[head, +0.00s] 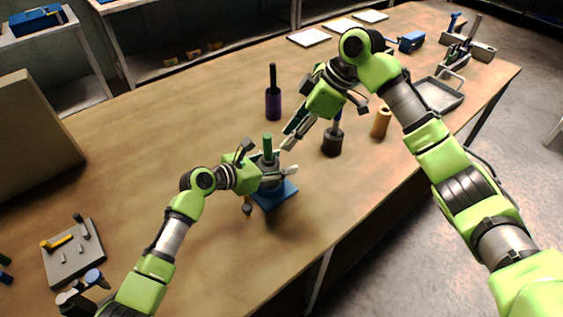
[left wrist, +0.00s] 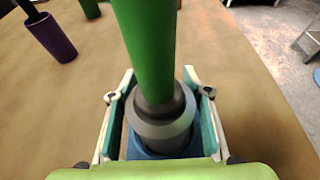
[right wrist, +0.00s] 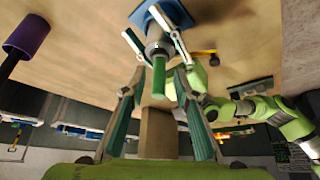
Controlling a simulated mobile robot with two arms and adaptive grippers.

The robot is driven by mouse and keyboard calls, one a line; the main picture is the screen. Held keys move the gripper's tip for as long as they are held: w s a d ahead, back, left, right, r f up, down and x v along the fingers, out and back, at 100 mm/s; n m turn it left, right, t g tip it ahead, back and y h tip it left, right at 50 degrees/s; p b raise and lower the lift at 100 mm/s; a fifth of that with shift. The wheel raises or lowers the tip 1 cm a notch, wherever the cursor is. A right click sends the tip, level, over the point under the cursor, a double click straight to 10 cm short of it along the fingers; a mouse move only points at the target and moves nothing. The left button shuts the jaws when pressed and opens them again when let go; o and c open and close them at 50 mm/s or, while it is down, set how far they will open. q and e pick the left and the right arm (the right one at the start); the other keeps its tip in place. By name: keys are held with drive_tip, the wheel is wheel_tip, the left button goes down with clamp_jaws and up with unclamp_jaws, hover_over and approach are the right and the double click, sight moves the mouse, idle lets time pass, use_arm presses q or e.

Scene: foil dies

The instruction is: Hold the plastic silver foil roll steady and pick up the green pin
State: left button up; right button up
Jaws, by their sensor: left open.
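The green pin (head: 267,143) stands upright in the top of the grey-silver foil roll (head: 270,182), which sits on a blue base (head: 275,197). The pin and roll also show large in the left wrist view, the pin (left wrist: 146,45) rising from the roll (left wrist: 160,125). My left gripper (head: 280,163) is open, its fingers on either side of the roll with slim gaps visible. My right gripper (head: 290,140) is beside the pin, up and to the right in the head view. In the right wrist view its fingers are spread, with the pin (right wrist: 159,75) between and beyond them.
A purple cylinder (head: 273,104) with a black pin stands behind. A dark cylinder (head: 332,143) and an orange one (head: 381,123) stand to the right. A grey board with tools (head: 75,262) lies at the left. A metal tray (head: 438,95) is far right.

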use_arm(q)
drive_tip(key=shift+w+d+f, duration=0.1)
drive_tip(key=shift+w+d, duration=0.05)
drive_tip(key=shift+d, duration=0.1)
drive_tip(key=c, duration=1.3)
drive_tip(key=shift+f, duration=0.1)
